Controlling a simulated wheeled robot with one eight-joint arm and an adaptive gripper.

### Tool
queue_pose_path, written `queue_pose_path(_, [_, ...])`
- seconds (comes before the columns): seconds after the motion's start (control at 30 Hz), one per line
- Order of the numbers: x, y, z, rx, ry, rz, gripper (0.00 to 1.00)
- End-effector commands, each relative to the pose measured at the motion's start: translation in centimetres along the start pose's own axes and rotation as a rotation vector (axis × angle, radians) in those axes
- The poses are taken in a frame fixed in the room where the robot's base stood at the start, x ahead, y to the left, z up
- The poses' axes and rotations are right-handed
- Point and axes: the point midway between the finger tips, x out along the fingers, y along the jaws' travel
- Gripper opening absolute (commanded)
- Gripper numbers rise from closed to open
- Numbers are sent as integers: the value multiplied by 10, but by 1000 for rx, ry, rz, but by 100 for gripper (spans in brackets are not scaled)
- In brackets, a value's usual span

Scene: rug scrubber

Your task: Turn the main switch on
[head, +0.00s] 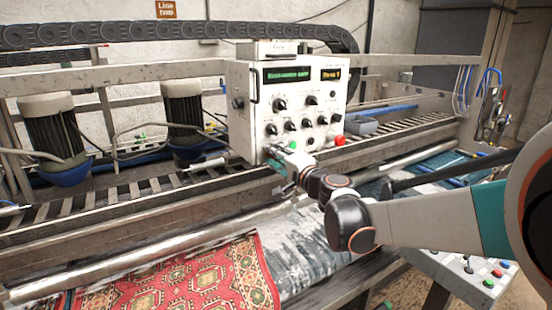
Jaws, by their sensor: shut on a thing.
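The white control box (292,105) stands on the machine's beam, with several black knobs, two lit displays, a green button (293,144) and a red button (339,140) on its front. My gripper (276,162) is at the lower left corner of this front face, below the green button. It is shut on what appears to be the main switch there. The gripped part is small and mostly hidden by the fingers, so its on or off position cannot be told. My arm reaches in from the right.
A red patterned rug (185,280) and a bluish wet rug lie below the metal roller (130,262). Two motors (183,112) stand left of the box. A cable chain (180,35) runs overhead. A second button panel (470,272) is at the lower right.

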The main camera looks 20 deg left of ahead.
Motion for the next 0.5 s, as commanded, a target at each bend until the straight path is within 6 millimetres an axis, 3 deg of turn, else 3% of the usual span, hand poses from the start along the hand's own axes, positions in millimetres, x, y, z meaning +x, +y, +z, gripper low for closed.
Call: queue_pose_path(0.5, [0, 1, 0, 32, 1, 1, 3])
